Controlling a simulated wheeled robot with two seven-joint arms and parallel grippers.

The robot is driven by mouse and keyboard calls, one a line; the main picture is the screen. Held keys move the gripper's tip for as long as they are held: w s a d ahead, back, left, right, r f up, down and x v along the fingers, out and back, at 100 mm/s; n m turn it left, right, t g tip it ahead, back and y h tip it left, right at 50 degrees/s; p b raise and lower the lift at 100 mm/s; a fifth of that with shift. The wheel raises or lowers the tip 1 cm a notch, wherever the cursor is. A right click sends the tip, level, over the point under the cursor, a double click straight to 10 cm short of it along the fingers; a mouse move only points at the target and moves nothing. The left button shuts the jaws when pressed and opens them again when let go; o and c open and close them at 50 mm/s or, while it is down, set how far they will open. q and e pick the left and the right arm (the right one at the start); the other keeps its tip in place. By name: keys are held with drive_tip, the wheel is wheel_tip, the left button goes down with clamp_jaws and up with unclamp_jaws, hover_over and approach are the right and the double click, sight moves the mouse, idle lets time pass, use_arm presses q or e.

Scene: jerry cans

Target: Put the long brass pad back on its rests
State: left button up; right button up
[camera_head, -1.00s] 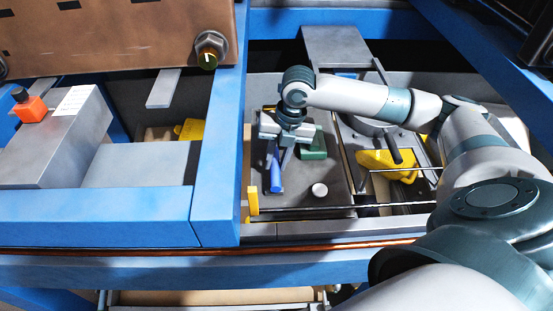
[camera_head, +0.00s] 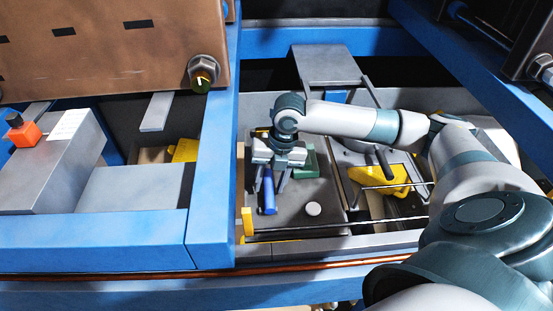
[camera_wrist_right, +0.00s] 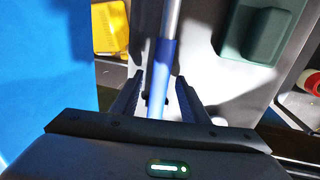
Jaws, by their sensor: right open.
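I cannot pick out a long brass pad or its rests for certain in either view. My right gripper (camera_head: 272,182) points down over a grey plate (camera_head: 330,190), with its two dark fingers apart. My left gripper is out of view.
A green block (camera_head: 307,165) is just right of the gripper. A round white knob (camera_head: 313,208) and a yellow bracket (camera_head: 247,224) are nearer. A yellow part (camera_head: 385,180) lies right. A blue beam (camera_head: 213,170) bounds the left.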

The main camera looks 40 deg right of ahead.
drive_tip(key=shift+f+b, duration=0.35)
drive_tip(key=shift+b, duration=0.15)
drive_tip(key=s+d+r+b, duration=0.1)
drive_tip(key=d+r+b, duration=0.2)
drive_tip(key=r, duration=1.4)
drive_tip(key=shift+s+r+b, duration=0.2)
drive_tip(key=shift+s+b, duration=0.2)
drive_tip(key=shift+b, duration=0.7)
